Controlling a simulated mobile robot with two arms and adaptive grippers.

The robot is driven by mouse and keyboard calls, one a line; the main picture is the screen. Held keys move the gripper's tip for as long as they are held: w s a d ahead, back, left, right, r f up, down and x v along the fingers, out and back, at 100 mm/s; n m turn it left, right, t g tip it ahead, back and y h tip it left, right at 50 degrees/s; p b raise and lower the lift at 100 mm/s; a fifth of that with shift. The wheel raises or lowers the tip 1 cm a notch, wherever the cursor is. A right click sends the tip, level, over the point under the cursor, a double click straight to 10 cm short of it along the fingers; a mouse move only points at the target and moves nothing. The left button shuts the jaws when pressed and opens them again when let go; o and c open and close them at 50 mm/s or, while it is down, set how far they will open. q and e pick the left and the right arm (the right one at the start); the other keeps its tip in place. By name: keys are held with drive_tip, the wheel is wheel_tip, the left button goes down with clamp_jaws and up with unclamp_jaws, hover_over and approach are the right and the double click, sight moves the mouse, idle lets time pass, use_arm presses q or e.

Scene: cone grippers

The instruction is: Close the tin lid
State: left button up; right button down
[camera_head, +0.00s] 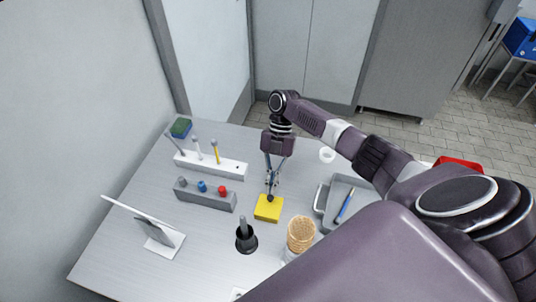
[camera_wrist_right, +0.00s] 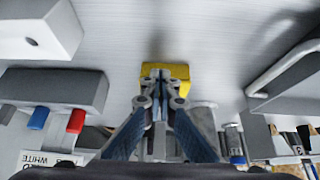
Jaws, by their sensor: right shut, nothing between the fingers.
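A small yellow square thing (camera_head: 268,212), which I take to be the tin, sits on the grey table. I cannot make out a separate raised lid on it. My right gripper (camera_head: 270,197) points down at its far edge, shut and empty. In the right wrist view the shut fingertips (camera_wrist_right: 160,76) overlap the yellow tin (camera_wrist_right: 181,71) and hide its middle. I cannot tell whether they touch it. My left gripper is not in view.
A grey block with blue and red knobs (camera_head: 205,194) and a white rack (camera_head: 210,165) stand left of the tin. A black holder (camera_head: 246,239) and a tan-topped cup (camera_head: 301,233) are in front. A grey tray (camera_head: 341,203) lies right. A tablet stand (camera_head: 158,235) is front left.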

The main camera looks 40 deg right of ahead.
drive_tip(key=shift+s+f, duration=0.15)
drive_tip(key=shift+s, duration=0.05)
idle(0.3)
drive_tip(key=shift+w+d+b, duration=0.25)
drive_tip(key=shift+b, duration=0.2)
drive_tip(key=shift+w+d+r, duration=0.3)
drive_tip(key=shift+d+r, duration=0.05)
drive_tip(key=shift+r, duration=0.15)
drive_tip(key=v, duration=1.1)
drive_tip(key=shift+r, duration=0.3)
